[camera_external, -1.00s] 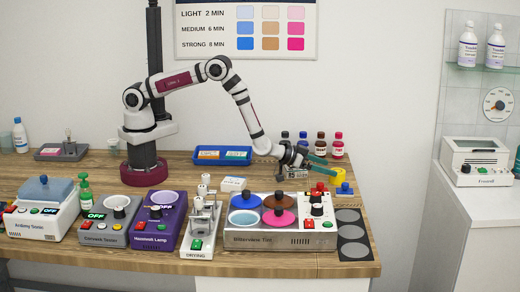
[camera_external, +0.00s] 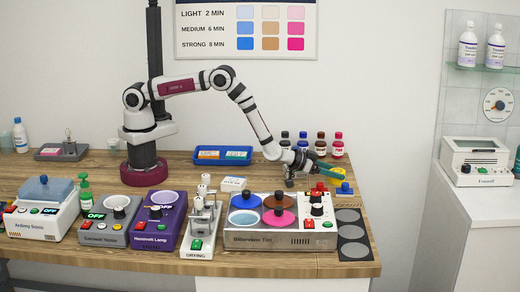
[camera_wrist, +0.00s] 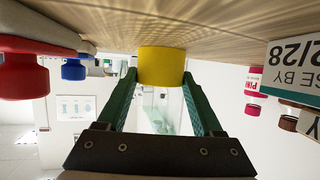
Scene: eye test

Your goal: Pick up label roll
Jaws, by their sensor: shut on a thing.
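The label roll, a yellow ring (camera_external: 338,173), is at the right end of the wooden table, by the green fingers of my gripper (camera_external: 329,171). In the wrist view the yellow roll (camera_wrist: 162,64) sits between the two green fingertips of my gripper (camera_wrist: 161,82), which close on its sides. The roll is close to the wooden surface; I cannot tell whether it touches it. In the external view the fingers partly hide it.
A red knob (camera_wrist: 22,75) and a blue knob (camera_wrist: 73,69) are on one side in the wrist view, and several bottles (camera_external: 320,144) on the other. The tint unit (camera_external: 280,240) stands in front. A blue tray (camera_external: 222,155) lies left of the gripper.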

